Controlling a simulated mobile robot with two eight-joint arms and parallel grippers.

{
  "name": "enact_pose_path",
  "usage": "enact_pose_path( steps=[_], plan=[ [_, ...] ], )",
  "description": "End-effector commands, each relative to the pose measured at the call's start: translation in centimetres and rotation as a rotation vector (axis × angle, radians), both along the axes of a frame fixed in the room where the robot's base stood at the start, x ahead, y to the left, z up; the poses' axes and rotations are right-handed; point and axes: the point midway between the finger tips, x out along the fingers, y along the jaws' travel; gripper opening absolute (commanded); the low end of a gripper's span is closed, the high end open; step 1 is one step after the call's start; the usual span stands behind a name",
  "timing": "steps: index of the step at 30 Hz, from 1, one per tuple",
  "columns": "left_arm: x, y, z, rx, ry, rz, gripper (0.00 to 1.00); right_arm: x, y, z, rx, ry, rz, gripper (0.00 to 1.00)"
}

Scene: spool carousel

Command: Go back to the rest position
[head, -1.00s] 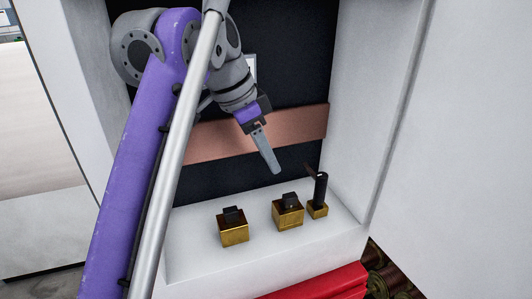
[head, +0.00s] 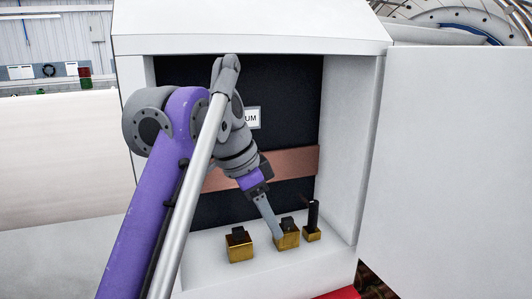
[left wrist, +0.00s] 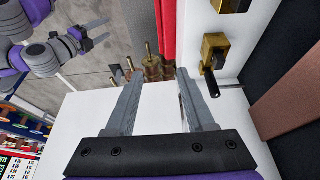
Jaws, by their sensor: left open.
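My left gripper (head: 277,234) hangs inside the white cabinet at the end of my purple and grey arm. In the head view its fingers point down and overlap the middle brass block. In the left wrist view its two fingers (left wrist: 157,78) are spread, with nothing between them. My right gripper (left wrist: 97,33) shows at the upper left of the left wrist view, its two fingers apart and empty, over the grey floor.
The cabinet (head: 345,140) has a white shelf with a left brass block (head: 240,250), a middle one (head: 291,241) and a right one (head: 312,235) with an upright black handle. A copper bar (head: 305,160) crosses the dark back. A white panel (head: 450,150) stands right.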

Motion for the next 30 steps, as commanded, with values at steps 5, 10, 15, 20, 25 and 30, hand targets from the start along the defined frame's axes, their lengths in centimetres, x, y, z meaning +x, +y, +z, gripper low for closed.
enact_pose_path(
  steps=[5,10,15,20,25,30],
  plan=[
    [0.0,2.5,-2.5,0.013,-0.005,0.163,0.54,0.0,0.0,0.0,0.0,0.0,0.0,0.61],
    [-0.8,5.6,-6.6,0.019,-0.018,0.369,0.54,0.0,0.0,0.0,0.0,0.0,0.0,0.61],
    [-3.6,9.9,-13.9,0.009,-0.043,0.636,0.54,0.0,0.0,0.0,0.0,0.0,0.0,0.61],
    [-8.2,14.0,-23.1,-0.02,-0.08,0.906,0.54,-0.1,0.0,-0.1,0.0,0.001,0.0,0.61],
    [-13.0,16.9,-31.2,-0.064,-0.118,1.12,0.54,0.0,0.0,0.0,0.0,0.0,0.0,0.61],
    [-15.4,18.0,-35.0,-0.091,-0.138,1.217,0.54,0.0,0.0,0.0,0.0,0.0,0.0,0.61]
  ],
)
